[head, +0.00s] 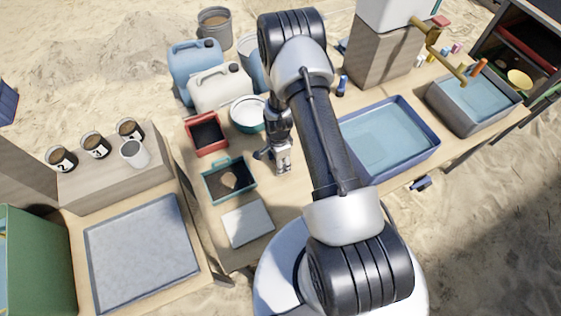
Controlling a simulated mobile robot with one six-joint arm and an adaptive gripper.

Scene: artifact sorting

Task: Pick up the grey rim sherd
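No grey rim sherd can be made out in the head view. A small tan-brown piece (229,180) lies in the teal-rimmed tray (208,197), and I cannot tell whether it is a sherd of another kind. My gripper (272,160) is over the wooden table, just right of the teal tray and left of the blue basin. It is small and partly hidden by my own arm. Its finger opening and anything between the fingers cannot be made out.
A red tray (192,136), white bowl (248,113) and jerrycans (218,90) stand behind the teal tray. A pale flat slab (247,222) lies in front. A water-filled blue basin (433,142) is at right.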

